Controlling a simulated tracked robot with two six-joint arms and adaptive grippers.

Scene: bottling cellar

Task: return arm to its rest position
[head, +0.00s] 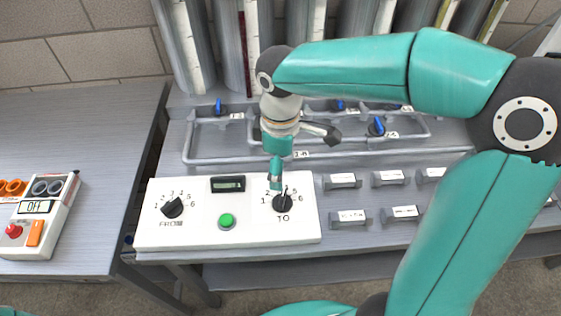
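My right arm reaches in from the right and bends down over a white control panel (250,238). My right gripper (275,182) points down just above the black TO knob (283,203), in front of part of its number scale. I cannot tell whether it touches the knob. The gripper shows nearly edge-on, so the gap between its fingers is hidden. My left gripper is not in view.
The panel also has a black FROM knob (172,207), a green button (227,221) and a small display (228,184). Behind stand pipes with blue valves (377,126) and upright tubes. A box with a red button (14,231) sits on the left table (95,150).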

